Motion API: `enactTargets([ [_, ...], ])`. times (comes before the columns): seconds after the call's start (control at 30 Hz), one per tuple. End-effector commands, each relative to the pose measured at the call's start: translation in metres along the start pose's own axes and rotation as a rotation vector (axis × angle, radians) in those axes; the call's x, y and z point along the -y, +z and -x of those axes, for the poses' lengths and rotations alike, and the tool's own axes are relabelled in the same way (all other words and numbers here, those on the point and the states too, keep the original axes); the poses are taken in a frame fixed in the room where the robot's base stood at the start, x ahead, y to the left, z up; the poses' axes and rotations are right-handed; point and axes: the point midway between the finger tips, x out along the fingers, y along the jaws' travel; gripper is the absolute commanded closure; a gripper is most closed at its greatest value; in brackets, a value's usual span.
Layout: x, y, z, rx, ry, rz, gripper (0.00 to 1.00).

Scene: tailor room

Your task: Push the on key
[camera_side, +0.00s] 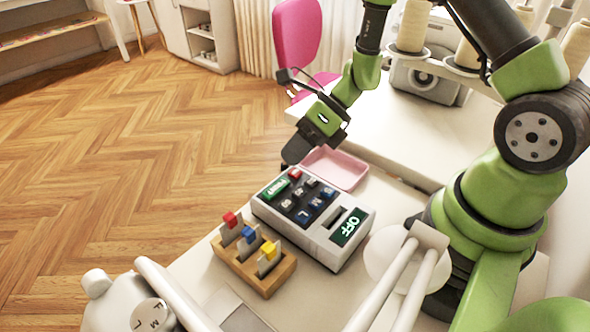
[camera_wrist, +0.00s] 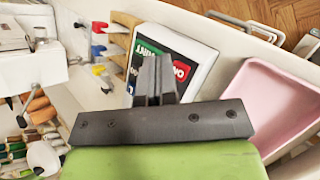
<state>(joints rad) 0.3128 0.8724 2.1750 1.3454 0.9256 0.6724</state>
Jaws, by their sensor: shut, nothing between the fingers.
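A white device (camera_side: 340,253) with a black key panel stands on the table in the side view. It also shows in the wrist view (camera_wrist: 205,58), partly hidden by my fingers. Its red key (camera_side: 295,174) is at the panel's far edge; in the wrist view, the red key (camera_wrist: 181,69) shows white letters that seem to read ON. My gripper (camera_side: 296,150) is shut and empty, just above the far end of the device near the red key. I cannot tell contact.
A pink tray (camera_side: 338,168) lies just beyond the device. A wooden holder (camera_side: 252,265) with red, blue and yellow-topped pieces stands to its left. White machine parts (camera_side: 160,300) are in front. Free table surface lies behind the tray.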

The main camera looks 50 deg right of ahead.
Motion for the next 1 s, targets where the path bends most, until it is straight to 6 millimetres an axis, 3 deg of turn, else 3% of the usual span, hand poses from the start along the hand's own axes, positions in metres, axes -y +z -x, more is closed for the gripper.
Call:
enactTargets([
  [1.0,0.0045,-0.0044,-0.0059,0.000,0.000,0.000,1.00],
])
